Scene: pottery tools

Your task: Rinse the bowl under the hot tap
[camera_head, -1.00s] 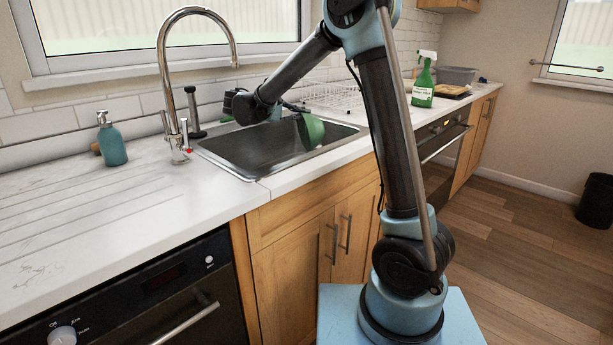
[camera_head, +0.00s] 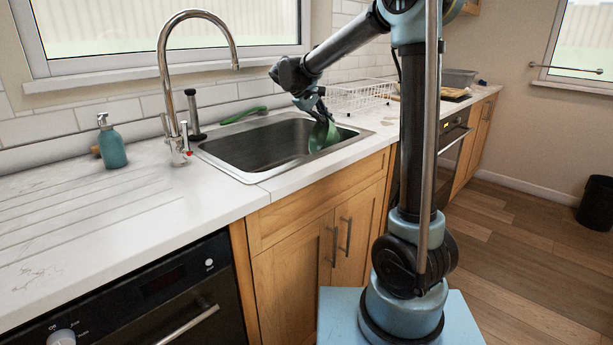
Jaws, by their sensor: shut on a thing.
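A green bowl (camera_head: 324,134), tilted on its side, hangs at the right end of the sink. My gripper (camera_head: 318,114) is shut on its upper rim; the fingertips are small and partly hidden. The steel sink (camera_head: 225,160) is set in the white worktop and looks empty. The tall curved chrome tap (camera_head: 164,75) stands at the sink's left, its spout end over the sink's back part. A red-marked handle (camera_head: 187,152) is at its base. No water stream shows. The bowl is well to the right of the spout.
A teal soap bottle (camera_head: 111,143) stands left of the tap. A dark upright dispenser (camera_head: 194,112) and a green-handled utensil (camera_head: 243,115) are behind the sink. A white wire rack (camera_head: 358,95) stands right of it.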

